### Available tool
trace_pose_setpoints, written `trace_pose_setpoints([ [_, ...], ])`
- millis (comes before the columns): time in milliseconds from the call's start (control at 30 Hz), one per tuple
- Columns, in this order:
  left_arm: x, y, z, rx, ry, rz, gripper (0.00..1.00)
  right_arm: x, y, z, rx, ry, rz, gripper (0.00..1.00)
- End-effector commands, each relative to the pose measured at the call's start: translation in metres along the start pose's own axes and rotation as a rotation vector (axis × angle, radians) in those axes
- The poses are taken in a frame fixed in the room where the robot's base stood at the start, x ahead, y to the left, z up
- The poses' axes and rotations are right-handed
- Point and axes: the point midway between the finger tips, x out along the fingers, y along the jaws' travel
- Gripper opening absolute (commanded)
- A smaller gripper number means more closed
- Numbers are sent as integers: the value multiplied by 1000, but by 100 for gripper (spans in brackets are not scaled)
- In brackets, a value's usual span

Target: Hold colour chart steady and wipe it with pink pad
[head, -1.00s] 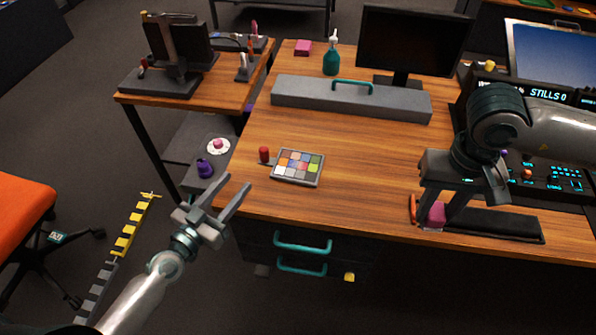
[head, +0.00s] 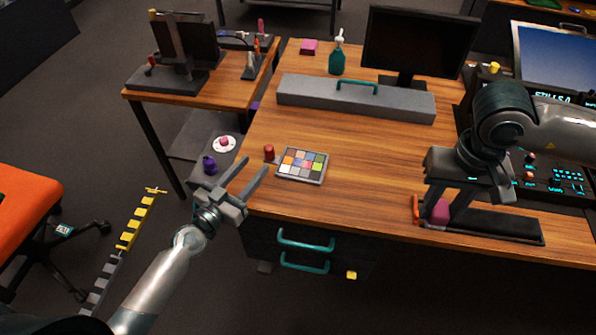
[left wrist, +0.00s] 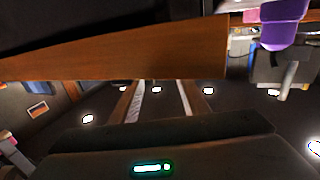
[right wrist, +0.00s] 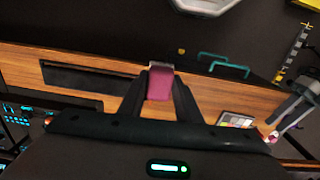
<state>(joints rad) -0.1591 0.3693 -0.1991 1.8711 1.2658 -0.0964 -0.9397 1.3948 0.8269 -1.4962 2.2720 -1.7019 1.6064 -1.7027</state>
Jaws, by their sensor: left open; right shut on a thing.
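The colour chart (head: 303,165), a grey-framed card of coloured squares, lies flat near the left front of the wooden desk. Part of it also shows in the right wrist view (right wrist: 236,120). My left gripper (head: 256,180) is open and empty, a little left of and in front of the chart, not touching it. The pink pad (right wrist: 160,84) is between the fingers of my right gripper (right wrist: 161,82), which is shut on it. In the head view the pad (head: 440,211) is low near the desk's front edge, by the dark mat, well right of the chart.
A red-topped cylinder (head: 269,152) stands just left of the chart. A long grey box (head: 355,98) with a teal handle lies behind it. The desk between chart and mat is clear.

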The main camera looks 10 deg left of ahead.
Motion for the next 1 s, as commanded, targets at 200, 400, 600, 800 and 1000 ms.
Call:
trace_pose_setpoints([
  [200, 36, 0, -2, -2, 2, -1, 42, -7, 0, 0, 0, 0, 0, 13],
  [400, 55, 0, 0, -1, 0, -1, 42, -9, 0, 0, 0, 0, 0, 13],
  [600, 62, 0, 0, -1, 0, 0, 42, -10, 0, 0, 0, 0, 0, 13],
  [800, 62, 0, 0, -1, 0, 0, 42, -10, 0, 0, 0, 0, 0, 13],
  [1000, 62, 0, 0, 0, 0, 0, 6, -10, 0, 0, 0, 0, 0, 13],
])
